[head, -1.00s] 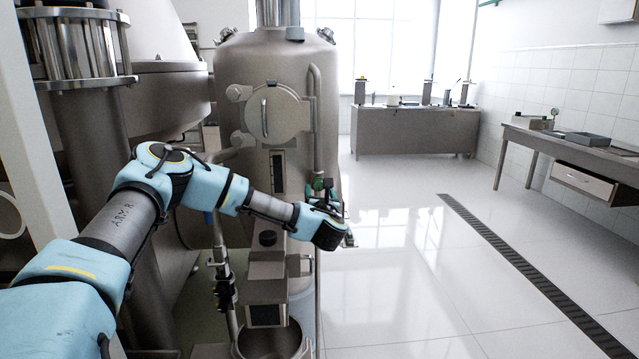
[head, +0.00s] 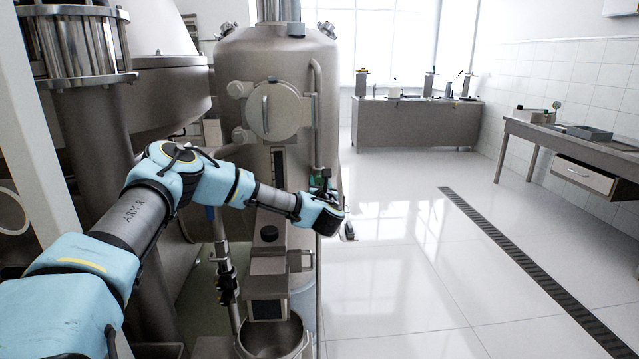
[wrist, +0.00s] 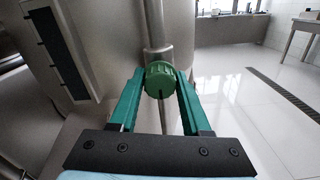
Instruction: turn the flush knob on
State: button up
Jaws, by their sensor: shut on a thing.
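The flush knob (wrist: 160,80) is a round green ribbed knob with a dark slot in its face, on a vertical steel pipe. In the wrist view it sits between the two green fingers of my gripper (wrist: 160,88), one on each side, and the fingers are shut on it. In the head view my gripper (head: 322,185) is at the right end of my arm, in front of the tank's pipe. There the knob is mostly hidden by the wrist, with only a little green showing.
The large steel tank (head: 235,110) with a round hatch (head: 272,110) stands behind my arm. A dark gauge strip (wrist: 55,50) is left of the knob. An open bowl (head: 270,345) is below. The tiled floor (head: 400,270) to the right is clear.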

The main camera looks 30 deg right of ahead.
grip_shut()
jog(key=shift+m+b, duration=0.3)
jog(key=shift+b, duration=0.05)
jog(key=m+b, duration=0.3)
jog(key=shift+f, duration=0.15)
jog(key=m+b, duration=0.4)
jog(key=m, duration=0.1)
jog(key=m+b, duration=0.3)
jog(key=m, duration=0.2)
jog(key=shift+s+d, duration=0.1)
jog(key=shift+m+b, duration=1.2)
jog(key=shift+m, duration=0.9)
